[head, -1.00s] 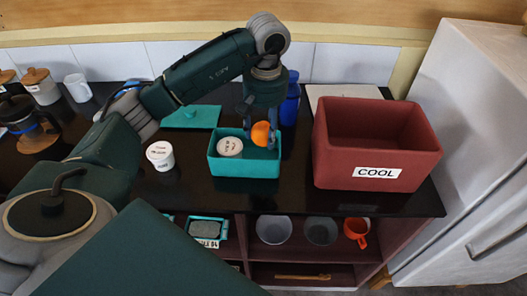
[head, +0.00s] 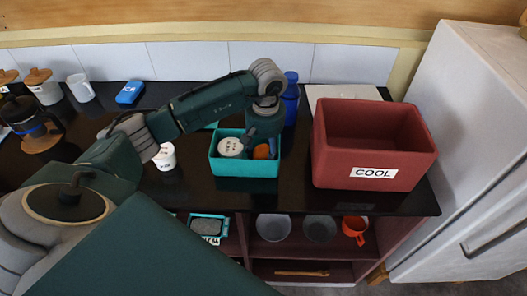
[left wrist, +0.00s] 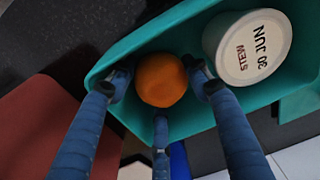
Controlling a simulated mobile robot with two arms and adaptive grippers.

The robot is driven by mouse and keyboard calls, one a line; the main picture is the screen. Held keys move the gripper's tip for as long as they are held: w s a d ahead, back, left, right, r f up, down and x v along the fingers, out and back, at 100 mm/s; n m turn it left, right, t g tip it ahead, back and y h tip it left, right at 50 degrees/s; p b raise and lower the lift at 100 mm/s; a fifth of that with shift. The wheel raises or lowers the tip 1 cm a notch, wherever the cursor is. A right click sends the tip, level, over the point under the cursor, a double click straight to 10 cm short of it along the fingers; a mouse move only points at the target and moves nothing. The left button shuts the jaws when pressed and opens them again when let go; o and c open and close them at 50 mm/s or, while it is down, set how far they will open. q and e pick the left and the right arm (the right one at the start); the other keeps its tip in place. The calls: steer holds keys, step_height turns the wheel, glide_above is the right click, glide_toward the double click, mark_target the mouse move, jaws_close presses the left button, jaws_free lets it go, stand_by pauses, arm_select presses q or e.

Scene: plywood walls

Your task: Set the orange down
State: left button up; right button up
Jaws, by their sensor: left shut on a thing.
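The orange (head: 262,152) is low inside the right part of the teal box (head: 245,171) on the black counter. My left gripper (head: 260,144) reaches down into the box from above and is shut on the orange. In the left wrist view, blue fingers surround the orange (left wrist: 161,80); whether it touches the box floor is hard to tell. A white round tub (head: 230,147) sits beside it in the box; its lid reads "STEW 30 JUN" in the left wrist view (left wrist: 248,48). My right gripper is not in view.
A red crate labelled "COOL" (head: 415,166) stands right of the box. Another white tub (head: 166,157) stands left of it. A blue bottle (head: 291,100), a white board (head: 345,92) and a blue "ICE" pack (head: 130,92) are behind. Bowls (head: 274,228) sit on the shelf below.

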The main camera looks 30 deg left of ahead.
mark_target(265, 151)
arm_select(q)
steer(key=o, duration=1)
steer(key=shift+r, duration=0.35)
steer(key=r+b, duration=0.1)
steer(key=r, duration=0.2)
steer(key=r+b, duration=0.1)
steer(key=r, duration=0.3)
steer(key=r+b, duration=0.1)
steer(key=r, duration=0.2)
steer(key=shift+s+d+r, duration=0.15)
steer(key=shift+d+r, duration=0.15)
steer(key=shift+r, duration=0.45)
